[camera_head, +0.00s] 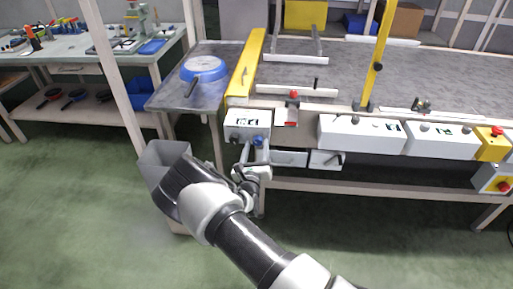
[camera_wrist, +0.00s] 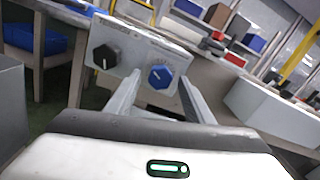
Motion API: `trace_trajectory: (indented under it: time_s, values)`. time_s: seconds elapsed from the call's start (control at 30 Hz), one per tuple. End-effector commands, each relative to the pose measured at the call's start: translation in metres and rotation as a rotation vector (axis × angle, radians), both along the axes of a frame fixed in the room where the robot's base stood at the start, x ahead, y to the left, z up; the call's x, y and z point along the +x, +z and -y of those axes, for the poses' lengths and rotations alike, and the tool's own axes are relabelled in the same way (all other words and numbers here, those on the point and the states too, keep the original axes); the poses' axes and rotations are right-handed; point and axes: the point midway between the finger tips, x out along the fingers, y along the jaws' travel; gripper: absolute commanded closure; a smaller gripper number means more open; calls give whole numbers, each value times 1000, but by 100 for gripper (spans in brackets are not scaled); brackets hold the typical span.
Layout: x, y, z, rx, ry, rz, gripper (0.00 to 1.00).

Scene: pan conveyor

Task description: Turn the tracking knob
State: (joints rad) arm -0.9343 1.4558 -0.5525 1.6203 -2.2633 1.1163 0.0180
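A white control box (camera_head: 248,117) hangs at the left end of the conveyor's front edge. It carries a black knob (camera_wrist: 103,57) on the left and a blue knob (camera_wrist: 160,76) on the right. The blue knob also shows in the head view (camera_head: 258,141). The labels are too small to read, so I cannot tell which is the tracking knob. My gripper (camera_wrist: 158,80) is open, with one finger on each side of the blue knob. I cannot tell whether the fingertips touch it. In the head view my gripper (camera_head: 256,152) is just below the box.
A grey bin (camera_head: 160,158) stands left of my gripper. More white control boxes (camera_head: 360,134) line the conveyor edge to the right. A yellow box with a red button (camera_head: 497,180) is at the far right. A blue pan (camera_head: 204,69) lies on the left end table.

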Motion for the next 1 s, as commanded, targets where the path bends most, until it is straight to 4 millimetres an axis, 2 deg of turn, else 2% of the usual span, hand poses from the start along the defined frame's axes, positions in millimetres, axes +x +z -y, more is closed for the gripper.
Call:
trace_trajectory:
  time_s: [0.17, 0.33, 0.8, 1.0]
  values:
    - [-1, 1, 0, 0, 0, 1, 52]
    - [-20, 1, -2, 1, 1, -1, 52]
    - [-131, -2, -8, -1, 3, -2, 52]
    - [-162, -4, -9, 0, 2, -1, 52]
